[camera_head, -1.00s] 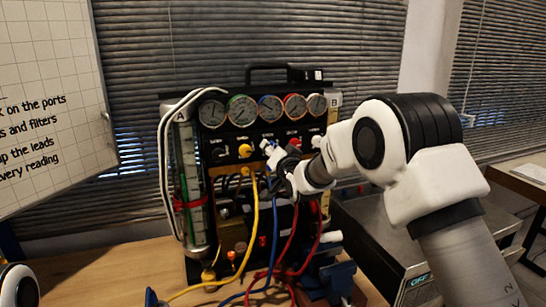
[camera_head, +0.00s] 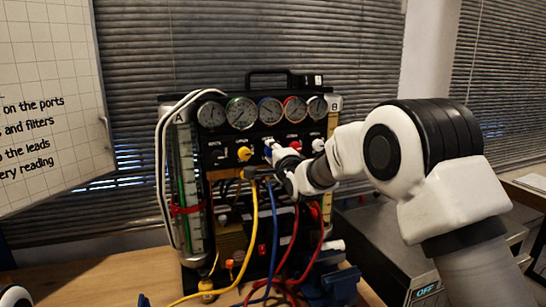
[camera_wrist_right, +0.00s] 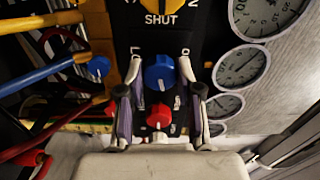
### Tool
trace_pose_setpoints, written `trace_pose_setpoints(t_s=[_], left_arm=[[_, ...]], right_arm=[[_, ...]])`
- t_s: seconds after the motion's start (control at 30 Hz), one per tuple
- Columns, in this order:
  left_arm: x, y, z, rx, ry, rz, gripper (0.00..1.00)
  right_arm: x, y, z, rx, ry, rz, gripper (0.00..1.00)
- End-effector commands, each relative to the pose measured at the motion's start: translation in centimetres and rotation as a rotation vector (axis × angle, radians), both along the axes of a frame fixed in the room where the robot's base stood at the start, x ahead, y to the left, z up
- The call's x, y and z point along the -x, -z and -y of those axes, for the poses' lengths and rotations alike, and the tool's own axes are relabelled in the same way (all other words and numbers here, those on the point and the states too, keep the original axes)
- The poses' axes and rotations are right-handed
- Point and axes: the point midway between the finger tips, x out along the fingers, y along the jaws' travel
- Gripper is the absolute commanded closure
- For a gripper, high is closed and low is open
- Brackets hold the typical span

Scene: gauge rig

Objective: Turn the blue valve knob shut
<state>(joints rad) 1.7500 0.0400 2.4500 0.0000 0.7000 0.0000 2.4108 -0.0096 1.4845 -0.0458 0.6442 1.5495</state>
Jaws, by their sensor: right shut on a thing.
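The blue valve knob (camera_wrist_right: 160,72) shows clearly in the right wrist view, between the two fingers of my right gripper (camera_wrist_right: 160,80). The gripper is shut on it from both sides. In the head view the fingers of my right gripper (camera_head: 275,152) meet the front panel in the knob row below the gauges, and they mostly hide the blue knob (camera_head: 268,148). My left gripper is not in view.
A row of gauges (camera_head: 241,113) sits above the knobs. A yellow knob (camera_head: 244,153) and a red knob (camera_wrist_right: 158,116) flank the blue one. Yellow, blue and red hoses hang below. A blue vise (camera_head: 340,284) stands in front.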

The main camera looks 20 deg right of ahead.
Motion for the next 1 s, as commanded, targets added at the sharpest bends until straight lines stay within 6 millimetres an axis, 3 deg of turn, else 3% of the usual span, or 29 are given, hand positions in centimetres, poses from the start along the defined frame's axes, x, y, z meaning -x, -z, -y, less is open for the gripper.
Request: trace_pose_setpoints(t_s=[0.4, 0.93, 0.97, 1.0], left_arm=[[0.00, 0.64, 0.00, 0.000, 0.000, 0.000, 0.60], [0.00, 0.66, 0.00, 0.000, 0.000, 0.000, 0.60], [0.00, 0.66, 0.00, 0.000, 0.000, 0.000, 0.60], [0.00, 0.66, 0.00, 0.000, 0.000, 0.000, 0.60]], right_arm=[[-0.01, -0.13, -0.08, -0.208, -0.002, -0.005, 1.00], [-0.02, -0.28, -0.06, -0.237, -0.001, -0.004, 1.00], [-0.02, -0.28, -0.06, -0.237, -0.001, -0.003, 0.62], [-0.02, -0.28, -0.06, -0.237, -0.001, -0.003, 0.48]])
